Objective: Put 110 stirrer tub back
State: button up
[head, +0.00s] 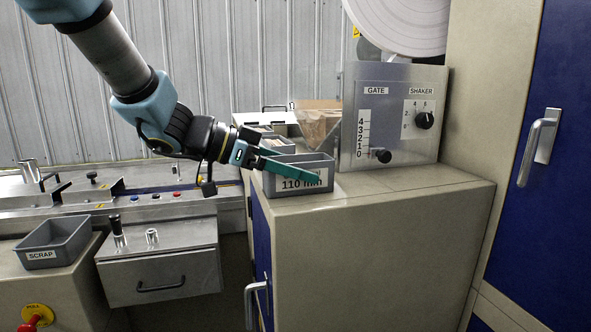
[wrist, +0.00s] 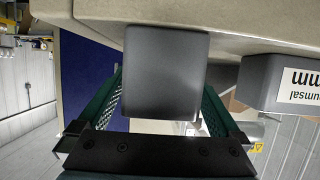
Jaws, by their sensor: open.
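A grey tub (head: 292,186) with a "110 mm" label stands upright at the near left corner of the beige cabinet's top. My gripper (head: 290,170) reaches it from the left in the head view. In the wrist view my gripper (wrist: 160,100) is open, with a finger on each side of the plain grey tub (wrist: 165,70). I cannot tell whether the fingers touch its walls.
Another labelled grey tub (wrist: 275,82) is close to one finger in the wrist view. A machine panel (head: 400,115) with knobs stands behind the cabinet top (head: 400,196), which is clear at right. A SCRAP bin (head: 54,243) sits at lower left.

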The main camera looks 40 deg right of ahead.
jog(key=b+v, duration=0.1)
jog(key=v, duration=1.1)
jog(key=w+a+f+n+t, duration=0.1)
jog(key=w+a+n+t, duration=0.1)
jog(key=w+n+t, duration=0.3)
jog(key=w+a+f+n+t+y, duration=0.1)
jog(key=w+a+f+t, duration=0.15)
jog(key=w, duration=0.45)
jog(key=w+a+f+n+t, duration=0.1)
jog(key=w+a+n+t, duration=0.15)
jog(key=w+t, duration=0.3)
jog(key=w+a+f+n+t+y, duration=0.1)
jog(key=w+a+f+n+y, duration=0.15)
jog(key=a, duration=0.35)
jog(key=w+a+f+n+y, duration=0.1)
jog(key=a+f+n+y, duration=0.2)
jog(key=a+f+y, duration=0.15)
jog(key=s+a+f+n+g+y, duration=0.4)
jog(key=s+a+f+n+g, duration=0.3)
jog(key=s+a+f, duration=0.5)
jog(key=s+a, duration=0.1)
jog(key=s, duration=0.3)
jog(key=shift+f+g, duration=0.3)
